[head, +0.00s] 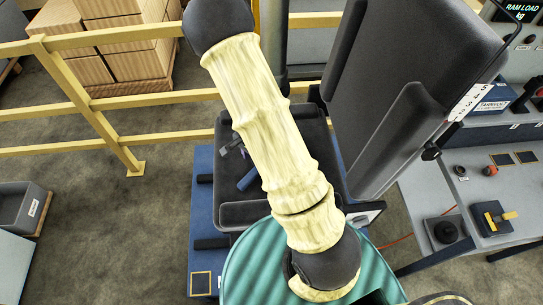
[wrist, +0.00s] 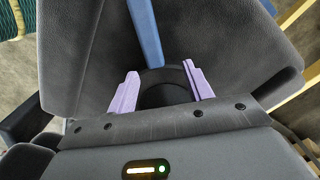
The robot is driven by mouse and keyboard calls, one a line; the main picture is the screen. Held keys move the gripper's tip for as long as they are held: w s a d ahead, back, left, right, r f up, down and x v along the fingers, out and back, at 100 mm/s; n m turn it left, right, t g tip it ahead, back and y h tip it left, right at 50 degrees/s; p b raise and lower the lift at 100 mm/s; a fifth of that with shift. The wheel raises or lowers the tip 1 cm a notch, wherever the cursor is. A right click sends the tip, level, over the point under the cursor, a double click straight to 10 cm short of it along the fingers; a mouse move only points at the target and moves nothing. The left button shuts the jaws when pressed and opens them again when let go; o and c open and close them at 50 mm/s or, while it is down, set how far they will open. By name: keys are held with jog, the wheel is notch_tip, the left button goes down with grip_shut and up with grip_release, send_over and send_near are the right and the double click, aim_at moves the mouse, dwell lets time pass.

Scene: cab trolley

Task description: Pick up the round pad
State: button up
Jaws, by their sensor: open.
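In the wrist view my gripper (wrist: 160,69) is open, its two pale purple fingers apart over a dark grey padded seat (wrist: 85,60). A dark round piece (wrist: 164,74), perhaps the round pad, shows between the fingers, its near part hidden by my gripper body. I see a gap between it and the left finger; contact on the right is unclear. A blue bar (wrist: 146,35) runs up from its far edge; I cannot tell whether they are joined. In the head view the blue bar (head: 247,180) lies over the seat (head: 240,214), and my arm hides most of the gripper area.
A tall dark backrest (head: 400,90) rises right of my arm. Yellow rails (head: 110,97) stand at the left. A bench at the right holds a black round knob (head: 446,232) and a yellow-handled block (head: 493,218). Stacked boxes (head: 120,45) stand behind the rails.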

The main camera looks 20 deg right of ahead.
jog(key=f, duration=0.1)
jog(key=f+b, duration=0.1)
jog(key=f, duration=0.2)
jog(key=shift+s+d+f, duration=0.15)
jog(key=shift+s+d, duration=0.05)
jog(key=shift+s, duration=0.2)
jog(key=shift+w+f, duration=0.1)
jog(key=shift+f, duration=0.35)
jog(key=shift+c, duration=0.2)
jog(key=shift+r, duration=0.1)
grip_shut()
